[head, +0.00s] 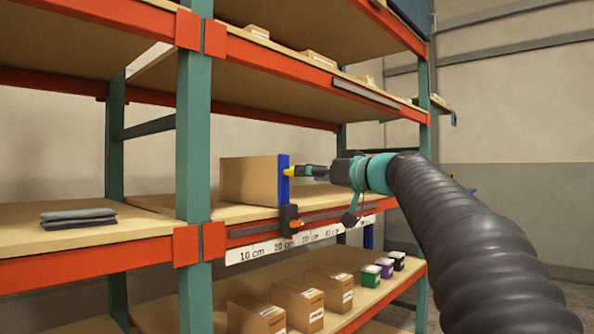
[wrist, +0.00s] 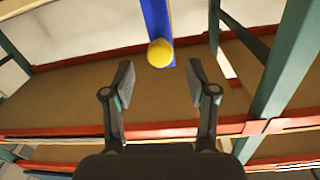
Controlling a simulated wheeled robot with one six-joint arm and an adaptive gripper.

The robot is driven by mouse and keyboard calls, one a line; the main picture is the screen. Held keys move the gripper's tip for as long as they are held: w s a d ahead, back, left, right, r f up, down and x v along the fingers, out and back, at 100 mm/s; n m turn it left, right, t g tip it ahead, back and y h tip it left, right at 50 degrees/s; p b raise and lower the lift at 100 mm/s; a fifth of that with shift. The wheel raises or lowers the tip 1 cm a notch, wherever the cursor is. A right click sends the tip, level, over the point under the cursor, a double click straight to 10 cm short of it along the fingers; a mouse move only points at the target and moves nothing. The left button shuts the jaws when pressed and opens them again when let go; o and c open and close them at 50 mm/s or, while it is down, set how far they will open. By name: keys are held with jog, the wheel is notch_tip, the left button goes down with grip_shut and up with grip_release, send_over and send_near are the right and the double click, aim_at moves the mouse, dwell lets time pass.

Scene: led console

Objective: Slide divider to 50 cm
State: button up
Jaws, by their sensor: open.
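The blue divider (head: 284,182) stands upright on the middle shelf, with a yellow knob (head: 289,172) on its side. A dark slider with an orange part (head: 295,224) sits at its foot on the front rail. The white scale strip (head: 262,248) runs below; the slider is near its second label, which looks like 20 cm, and the farther labels are hard to read. My gripper (head: 309,172) is close to the knob, on its right. In the wrist view my gripper (wrist: 160,72) is open, with the knob (wrist: 160,53) ahead between the fingertips, apart from both.
A cardboard box (head: 248,181) stands left of the divider. The shelf below holds several boxes (head: 298,303) and small coloured containers (head: 371,275). Folded grey cloth (head: 78,217) lies in the left bay. A green upright (head: 193,150) separates the bays.

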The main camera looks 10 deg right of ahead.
jog(key=shift+p+x, duration=0.45)
jog(key=shift+x, duration=2.05)
grip_shut()
